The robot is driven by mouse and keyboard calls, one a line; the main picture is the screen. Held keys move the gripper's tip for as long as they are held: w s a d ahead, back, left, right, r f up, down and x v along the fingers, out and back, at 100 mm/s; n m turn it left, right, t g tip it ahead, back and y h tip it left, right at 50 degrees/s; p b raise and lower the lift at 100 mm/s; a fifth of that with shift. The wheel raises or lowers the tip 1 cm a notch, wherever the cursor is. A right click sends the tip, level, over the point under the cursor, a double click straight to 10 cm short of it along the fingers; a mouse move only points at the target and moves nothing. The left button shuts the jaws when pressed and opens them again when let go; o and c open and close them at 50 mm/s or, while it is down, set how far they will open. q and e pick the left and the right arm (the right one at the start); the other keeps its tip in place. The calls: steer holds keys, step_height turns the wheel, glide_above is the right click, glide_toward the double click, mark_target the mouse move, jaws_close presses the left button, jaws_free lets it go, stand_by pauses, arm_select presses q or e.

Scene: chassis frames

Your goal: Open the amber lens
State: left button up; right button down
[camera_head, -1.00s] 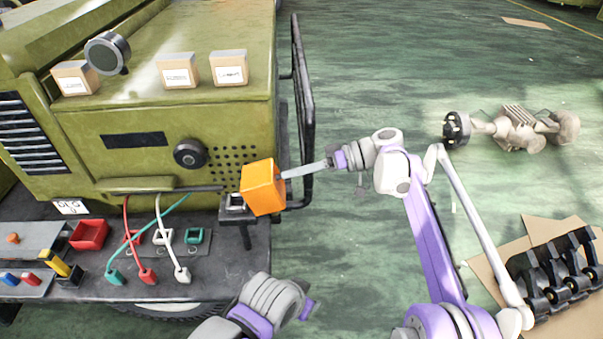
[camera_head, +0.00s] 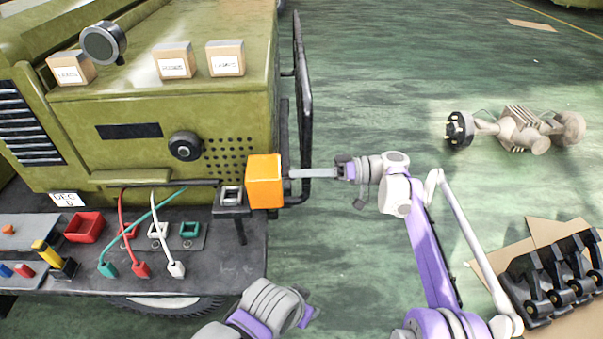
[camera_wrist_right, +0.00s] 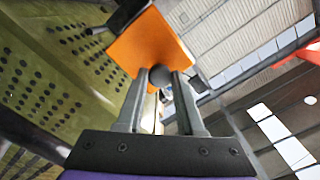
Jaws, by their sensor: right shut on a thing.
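The amber lens (camera_head: 264,182) is an orange box-shaped cover beside a small dark bracket with a light square (camera_head: 231,195) at the front right of the green vehicle. My right gripper (camera_head: 288,174) reaches it from the right. In the right wrist view, its two fingers (camera_wrist_right: 158,100) close on a dark round knob (camera_wrist_right: 160,76) in front of the orange lens face (camera_wrist_right: 150,42). The lens stands nearly upright in the head view. My left wrist (camera_head: 272,305) is low in the head view, apart from the lens; its fingers are hidden.
A black bar guard (camera_head: 303,110) stands just behind my right gripper. Colored cables and connectors (camera_head: 150,235) and a red bin (camera_head: 84,227) lie on the bumper. Small boxes (camera_head: 225,58) sit on the hood.

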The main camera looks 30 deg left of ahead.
steer(key=c, duration=0.5)
jaws_free()
steer(key=v, duration=1)
steer(key=shift+w+d, duration=0.2)
steer(key=shift+d, duration=0.15)
